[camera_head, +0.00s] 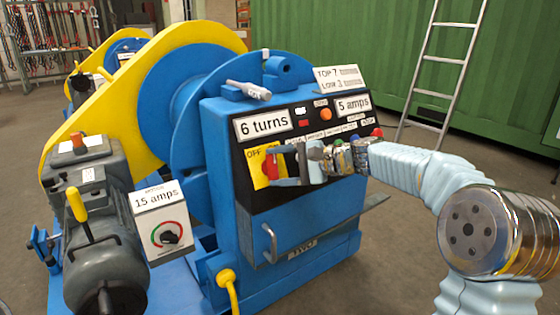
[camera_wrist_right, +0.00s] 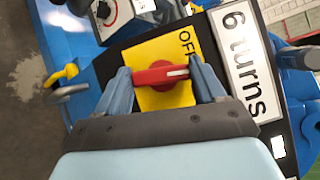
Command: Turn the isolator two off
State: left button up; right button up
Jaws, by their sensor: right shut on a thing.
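The isolator is a red handle (camera_head: 270,168) on a yellow plate (camera_head: 257,170) at the left of the blue machine's black panel. "OFF" is printed at the plate's upper left. In the wrist view the red handle (camera_wrist_right: 160,75) has a white mark towards its right end, which is the panel's upward direction. My right gripper (camera_head: 282,170) reaches in from the right and is shut on the handle, with its blue-grey fingers (camera_wrist_right: 163,82) at either end of it. The right part of the plate is covered by the gripper. My left gripper is in neither view.
The panel carries a "6 turns" label (camera_head: 263,124), a "5 amps" label (camera_head: 354,105) and an orange button (camera_head: 326,115). A "15 amps" box (camera_head: 163,220) with a dial stands left, beside a grey motor (camera_head: 105,250).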

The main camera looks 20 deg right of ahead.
jog(key=n+g+p, duration=0.1)
jog(key=n, duration=0.1)
jog(key=n+g+h+p, duration=0.1)
jog(key=n+p, duration=0.1)
jog(key=n+g+h+p, duration=0.1)
jog(key=shift+w+r+n+p, duration=0.1)
jog(key=shift+r+n+p, duration=0.2)
jog(key=shift+r+n, duration=0.1)
jog(key=shift+a+n+g+h+p, duration=0.1)
jog(key=shift+n+g+h+p, duration=0.3)
jog(key=shift+n+h+p, duration=0.6)
jog(key=shift+f+n+h, duration=0.1)
jog(key=shift+n+h, duration=0.2)
jog(key=shift+n, duration=0.3)
jog(key=shift+p, duration=0.35)
jog(key=shift+f, duration=0.1)
jog(key=o, duration=1)
jog(key=shift+o, duration=0.2)
